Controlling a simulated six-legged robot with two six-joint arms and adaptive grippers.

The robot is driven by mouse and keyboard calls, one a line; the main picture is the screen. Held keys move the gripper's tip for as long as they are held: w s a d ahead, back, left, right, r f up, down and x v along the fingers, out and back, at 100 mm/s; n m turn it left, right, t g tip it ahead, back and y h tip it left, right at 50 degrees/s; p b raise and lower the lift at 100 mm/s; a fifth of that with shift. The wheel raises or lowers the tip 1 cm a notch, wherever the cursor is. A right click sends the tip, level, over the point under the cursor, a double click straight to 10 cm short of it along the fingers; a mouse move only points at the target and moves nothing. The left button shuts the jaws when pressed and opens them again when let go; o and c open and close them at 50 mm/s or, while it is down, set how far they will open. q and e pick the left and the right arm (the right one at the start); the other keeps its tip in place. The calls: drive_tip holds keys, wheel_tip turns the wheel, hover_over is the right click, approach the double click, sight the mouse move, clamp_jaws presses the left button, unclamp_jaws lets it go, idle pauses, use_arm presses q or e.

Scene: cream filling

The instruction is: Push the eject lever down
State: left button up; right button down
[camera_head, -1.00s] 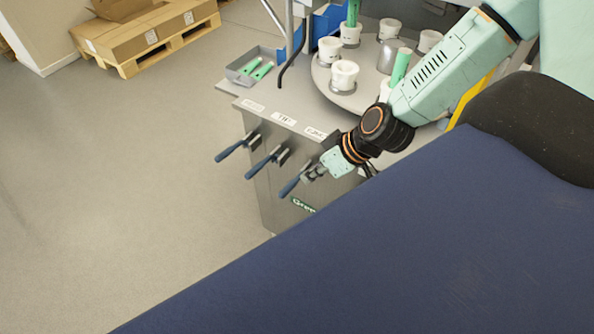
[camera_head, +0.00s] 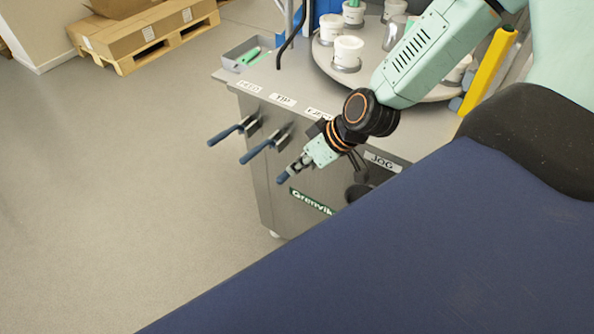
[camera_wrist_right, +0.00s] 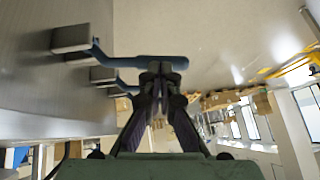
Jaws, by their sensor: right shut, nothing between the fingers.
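The eject lever (camera_head: 283,178) is the rightmost of the levers on the machine's front, and only its blue handle end shows clearly in the head view. My right gripper (camera_head: 297,167) is shut and empty against or just above this lever, hiding its root. In the right wrist view a blue lever handle (camera_wrist_right: 145,62) lies across the tips of my shut right gripper (camera_wrist_right: 160,70). I cannot tell for certain whether they touch. The label above the lever is partly hidden by my wrist. My left gripper is not in view.
Two more blue-handled levers, the left one (camera_head: 225,136) and the middle one (camera_head: 257,153), stick out beside it. A round turntable (camera_head: 325,62) with white cups stands on the machine top. A grey tray (camera_head: 232,57) sits at the back left.

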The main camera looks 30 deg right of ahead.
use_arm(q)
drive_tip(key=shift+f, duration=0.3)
use_arm(e)
drive_tip(key=shift+w+a+f, duration=0.1)
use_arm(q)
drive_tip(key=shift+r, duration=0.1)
